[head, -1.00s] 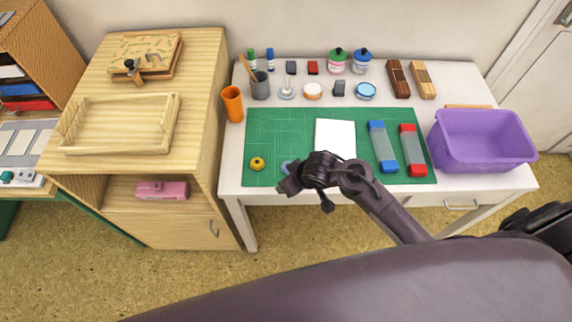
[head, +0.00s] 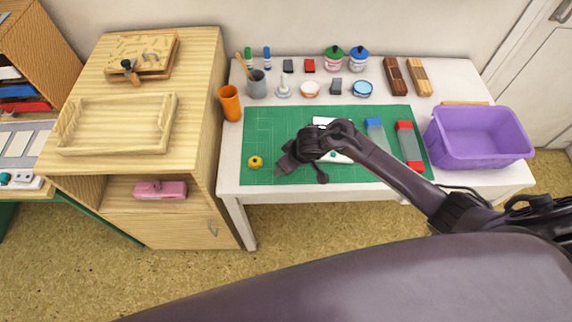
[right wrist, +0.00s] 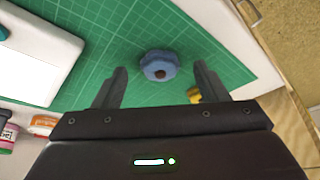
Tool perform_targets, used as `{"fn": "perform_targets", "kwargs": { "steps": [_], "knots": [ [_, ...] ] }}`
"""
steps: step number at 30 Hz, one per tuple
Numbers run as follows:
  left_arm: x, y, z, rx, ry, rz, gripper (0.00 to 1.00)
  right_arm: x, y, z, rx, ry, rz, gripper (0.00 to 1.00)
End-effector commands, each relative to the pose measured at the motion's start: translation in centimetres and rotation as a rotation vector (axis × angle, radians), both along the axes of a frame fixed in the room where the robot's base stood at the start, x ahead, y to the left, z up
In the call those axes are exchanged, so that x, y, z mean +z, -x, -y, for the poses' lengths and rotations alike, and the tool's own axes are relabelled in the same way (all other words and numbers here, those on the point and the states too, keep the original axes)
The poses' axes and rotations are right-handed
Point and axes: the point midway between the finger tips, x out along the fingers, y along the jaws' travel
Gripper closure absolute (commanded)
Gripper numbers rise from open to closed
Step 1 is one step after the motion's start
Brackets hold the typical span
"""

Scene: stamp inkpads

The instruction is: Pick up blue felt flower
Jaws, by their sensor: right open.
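The blue felt flower (right wrist: 159,66) lies on the green cutting mat (right wrist: 120,25) in the right wrist view. The right gripper is open and empty. In the head view the right gripper (head: 283,166) is over the left half of the mat (head: 270,130), and the flower is hidden there behind it. My left gripper is not in view.
A yellow flower-like piece (head: 255,162) lies left of my right gripper. White paper (head: 340,158) is partly under my arm. Blue and red-capped pieces (head: 376,133) (head: 409,146) lie to the right, beside a purple bin (head: 478,140). An orange cup (head: 230,103) stands at the table's left.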

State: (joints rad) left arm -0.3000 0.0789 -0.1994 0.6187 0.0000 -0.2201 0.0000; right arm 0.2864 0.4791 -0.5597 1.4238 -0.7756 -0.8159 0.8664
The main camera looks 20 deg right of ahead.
Motion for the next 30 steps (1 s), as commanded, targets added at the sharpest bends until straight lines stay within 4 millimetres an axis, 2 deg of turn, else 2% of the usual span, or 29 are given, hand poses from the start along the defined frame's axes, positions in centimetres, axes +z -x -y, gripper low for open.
{"fn": "perform_targets", "kwargs": {
  "steps": [9, 20, 30],
  "knots": [
    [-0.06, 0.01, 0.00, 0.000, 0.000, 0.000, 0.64, -0.53, -0.24, -0.08, -0.001, 0.000, 0.002, 0.35],
    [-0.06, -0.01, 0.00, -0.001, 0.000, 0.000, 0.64, -0.53, -0.22, -0.08, -0.001, 0.000, 0.001, 0.81],
    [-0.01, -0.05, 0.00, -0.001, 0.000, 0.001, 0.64, -0.34, -0.24, -0.09, -0.001, 0.000, 0.002, 0.81]
  ]
}}
